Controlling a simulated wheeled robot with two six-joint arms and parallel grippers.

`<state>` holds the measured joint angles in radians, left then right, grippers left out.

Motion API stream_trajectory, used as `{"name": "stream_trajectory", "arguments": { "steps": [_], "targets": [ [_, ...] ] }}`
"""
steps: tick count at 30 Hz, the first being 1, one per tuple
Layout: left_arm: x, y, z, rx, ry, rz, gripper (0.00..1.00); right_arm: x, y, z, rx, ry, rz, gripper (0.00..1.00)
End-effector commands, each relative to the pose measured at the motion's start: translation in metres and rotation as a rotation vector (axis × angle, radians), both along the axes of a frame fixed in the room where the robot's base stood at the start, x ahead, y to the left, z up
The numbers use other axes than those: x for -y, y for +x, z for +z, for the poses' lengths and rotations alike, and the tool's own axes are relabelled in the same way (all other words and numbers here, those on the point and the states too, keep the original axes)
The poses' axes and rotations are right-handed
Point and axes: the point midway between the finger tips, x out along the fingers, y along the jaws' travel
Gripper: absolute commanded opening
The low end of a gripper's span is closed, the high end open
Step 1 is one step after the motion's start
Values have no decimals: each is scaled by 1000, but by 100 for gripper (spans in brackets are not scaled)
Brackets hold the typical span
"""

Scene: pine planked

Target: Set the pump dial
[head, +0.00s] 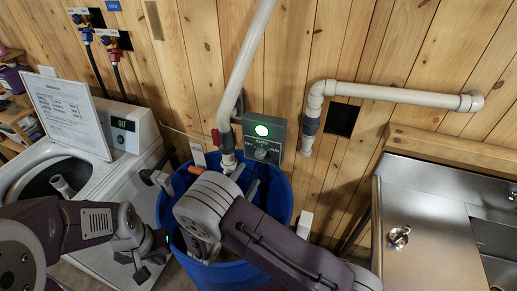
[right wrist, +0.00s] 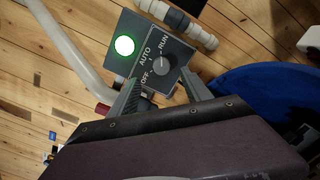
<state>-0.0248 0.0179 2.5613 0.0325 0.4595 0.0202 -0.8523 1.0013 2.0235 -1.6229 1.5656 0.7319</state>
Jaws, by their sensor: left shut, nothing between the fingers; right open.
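The grey pump control box (head: 277,132) is on the plank wall, with a lit green lamp and a dark round dial (head: 261,153) under the word AUTO. In the right wrist view the dial (right wrist: 156,65) has OFF, AUTO and RUN around it; I cannot tell surely where its pointer sits. My right gripper (right wrist: 161,80) is open, its two fingers reaching toward the box, one on each side of the dial's lower part. I see no grip on the dial. My left gripper (head: 148,262) is shut and empty at lower left, well away from the box.
A blue bin (head: 281,197) stands below the box, with a pale pipe (head: 243,67) running down into it. A white washer (head: 140,172) with a sign is on the left, a metal sink (head: 425,245) on the right. Another pipe (head: 400,95) crosses the wall.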

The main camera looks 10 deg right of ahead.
Motion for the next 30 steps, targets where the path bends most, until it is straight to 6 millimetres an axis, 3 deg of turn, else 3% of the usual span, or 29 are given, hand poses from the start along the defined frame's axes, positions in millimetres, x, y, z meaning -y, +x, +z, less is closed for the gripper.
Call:
{"name": "stream_trajectory", "arguments": {
  "steps": [13, 24, 26, 30],
  "targets": [
    [0, 0, 36, 1, 0, 0, 0, 51, 61, 3, -1, 1, -8, 57],
    [0, 0, 37, 1, 0, 0, 0, 57, 70, 0, -1, 2, -4, 57],
    [0, 0, 37, 1, 0, 0, 0, 57, 70, 0, -1, 2, -4, 43],
    [0, 0, 37, 1, 0, 0, 0, 57, 70, 0, -1, 1, -5, 4]
  ]
}}
